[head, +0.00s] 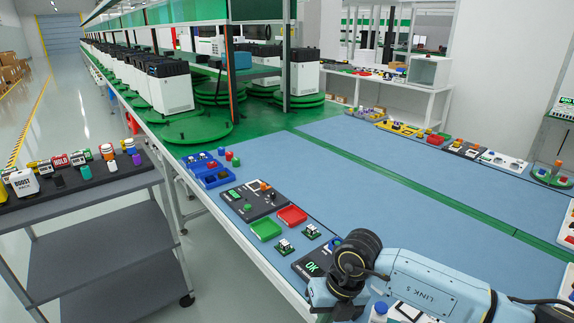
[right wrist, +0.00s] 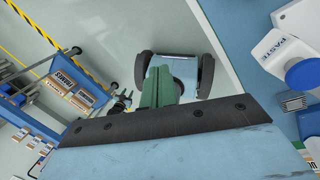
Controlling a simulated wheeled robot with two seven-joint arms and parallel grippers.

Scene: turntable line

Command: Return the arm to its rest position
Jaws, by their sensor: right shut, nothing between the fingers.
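My right arm (head: 425,285) comes in from the lower right in the head view, bent over the near end of the blue work surface. Its black wrist joint (head: 357,262) is above the near parts, and the gripper's fingertips are not clear there. In the right wrist view my right gripper (right wrist: 165,122) shows as a dark screwed strip along a light blue body. It is shut with nothing held. My left arm and gripper are in neither view.
The blue bench mat (head: 375,185) has clear room in the middle. A green tray (head: 265,229), a red tray (head: 292,215) and a blue bin (head: 208,170) line its left edge. A grey cart (head: 95,195) stands left. A white PASTE container (right wrist: 275,50) shows in the wrist view.

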